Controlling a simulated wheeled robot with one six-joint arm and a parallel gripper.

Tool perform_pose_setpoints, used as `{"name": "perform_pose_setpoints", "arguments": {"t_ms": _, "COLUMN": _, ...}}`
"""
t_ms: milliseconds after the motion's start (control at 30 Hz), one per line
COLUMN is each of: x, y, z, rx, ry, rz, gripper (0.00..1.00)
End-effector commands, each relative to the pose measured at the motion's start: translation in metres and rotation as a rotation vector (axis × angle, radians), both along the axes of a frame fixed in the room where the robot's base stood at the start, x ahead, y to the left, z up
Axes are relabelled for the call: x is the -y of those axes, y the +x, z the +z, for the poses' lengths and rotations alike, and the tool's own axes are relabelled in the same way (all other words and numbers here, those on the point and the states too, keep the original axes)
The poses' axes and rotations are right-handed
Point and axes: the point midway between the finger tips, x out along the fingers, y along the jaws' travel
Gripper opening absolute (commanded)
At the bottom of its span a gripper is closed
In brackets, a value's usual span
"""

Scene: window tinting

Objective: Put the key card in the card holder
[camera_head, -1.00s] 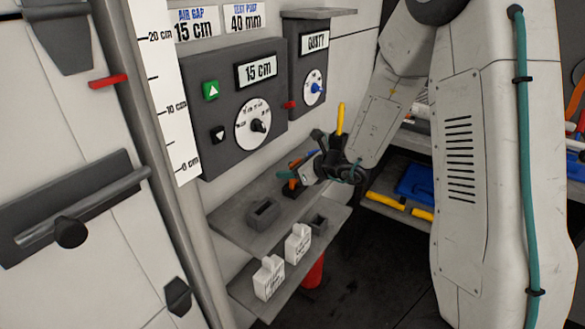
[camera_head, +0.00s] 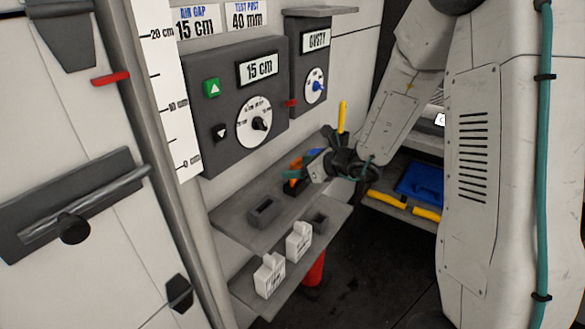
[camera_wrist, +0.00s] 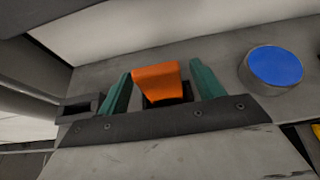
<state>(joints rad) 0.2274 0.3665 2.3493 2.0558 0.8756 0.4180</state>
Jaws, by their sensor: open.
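An orange flat piece (camera_wrist: 157,84), which looks like the key card, stands upright in a dark base on the grey shelf. It also shows in the head view (camera_head: 296,168), partly hidden by my gripper. My gripper (camera_wrist: 162,88) is open, with one green finger on each side of the orange piece; I cannot tell whether they touch it. In the head view my gripper (camera_head: 310,167) is at the right end of the upper shelf. A dark slotted block (camera_head: 264,211), which looks like the card holder, sits on that shelf to the left; it also shows in the wrist view (camera_wrist: 78,107).
A round blue-topped object (camera_wrist: 274,67) stands right of my gripper. Two white labelled pieces (camera_head: 269,277) (camera_head: 299,241) and a dark open box (camera_head: 319,222) are on the lower shelf. A dark control panel (camera_head: 240,105) is on the wall above.

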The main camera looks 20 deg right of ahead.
Motion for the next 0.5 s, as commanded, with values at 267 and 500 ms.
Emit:
{"name": "perform_pose_setpoints", "arguments": {"t_ms": 267, "x": 0.034, "y": -0.044, "z": 0.028, "rx": 0.003, "ry": -0.001, "rz": -0.004, "gripper": 0.67}}
{"name": "perform_pose_setpoints", "arguments": {"t_ms": 500, "x": 0.048, "y": -0.065, "z": 0.04, "rx": 0.002, "ry": 0.0, "rz": 0.0, "gripper": 0.67}}
